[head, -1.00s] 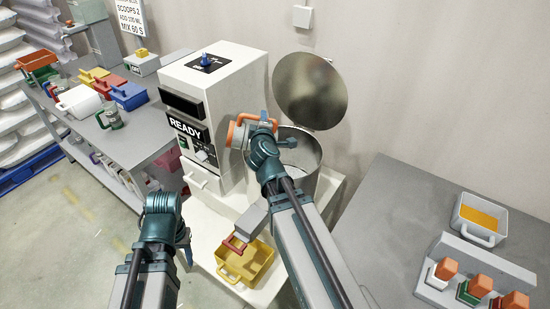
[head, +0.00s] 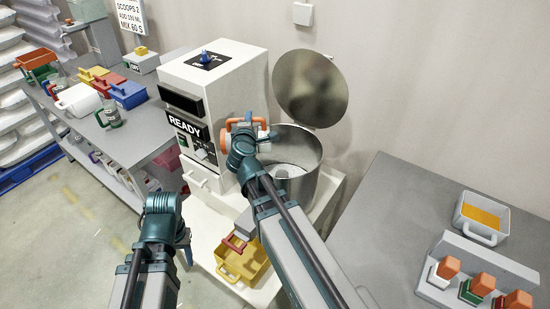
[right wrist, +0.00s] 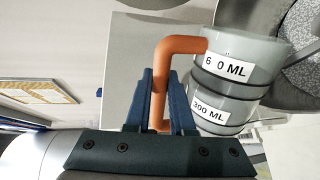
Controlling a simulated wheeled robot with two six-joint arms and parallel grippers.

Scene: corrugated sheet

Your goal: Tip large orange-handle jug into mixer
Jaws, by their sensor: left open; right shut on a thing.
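The jug with the orange handle (head: 228,124) is up beside the mixer's front panel, at the left of the bowl's rim. My right gripper (right wrist: 160,103) is shut on the orange handle. In the right wrist view the grey jug body (right wrist: 238,88) carries 600 ML and 300 ML labels; whether it is tilted is hard to tell. The mixer (head: 215,75) reads READY. Its steel bowl (head: 305,188) is open, with the round lid (head: 310,90) raised and pale material inside. My left gripper (head: 184,243) is low at the left, away from the jug; its fingers are mostly hidden.
A yellow tray (head: 236,268) with a red-handled tool stands on the mixer's base shelf, near my right arm. A left bench (head: 145,140) holds coloured bins and a green-handled jug (head: 112,115). The right table (head: 385,215) has a clear left part, with a tub (head: 480,218) and orange-topped items further right.

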